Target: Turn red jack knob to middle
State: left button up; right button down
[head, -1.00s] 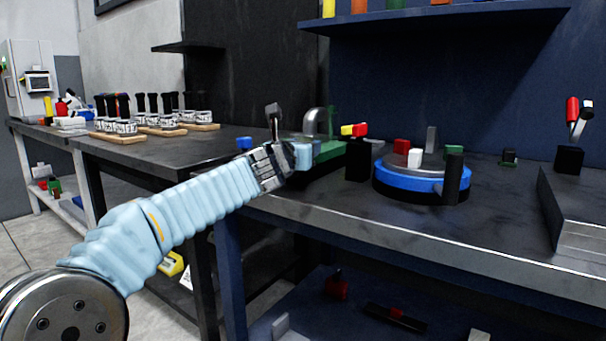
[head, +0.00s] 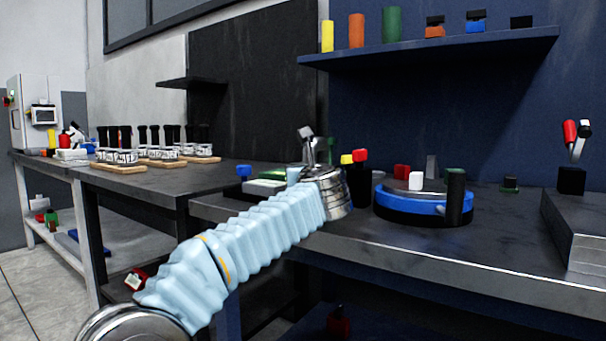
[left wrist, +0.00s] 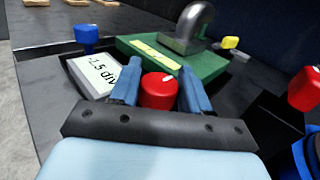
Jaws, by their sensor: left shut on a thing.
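In the left wrist view a red knob (left wrist: 158,92) with a short white mark on its top sits in front of a green block (left wrist: 200,66) with a yellow strip and a grey curved metal piece. The white mark points up and right. My left gripper (left wrist: 160,72) has its blue fingers on either side of the knob, shut on it. A white card (left wrist: 98,76) beside it reads "-1.5 div". In the head view my arm hides the knob and the fingertips. My right gripper is not in view.
A blue knob (left wrist: 87,36) stands left of the card. A second red knob (left wrist: 304,90) and a yellow one (left wrist: 230,43) are to the right. In the head view a blue round turntable (head: 410,203) stands just right of my wrist.

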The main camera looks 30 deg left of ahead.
pick_arm(q)
jog(key=shift+r, duration=0.1)
jog(key=o, duration=0.9)
jog(key=shift+o, duration=0.2)
jog(key=b+v, duration=0.1)
jog(key=v, duration=1.2)
jog(key=shift+s+d+b, duration=0.25)
jog(key=shift+b, duration=0.15)
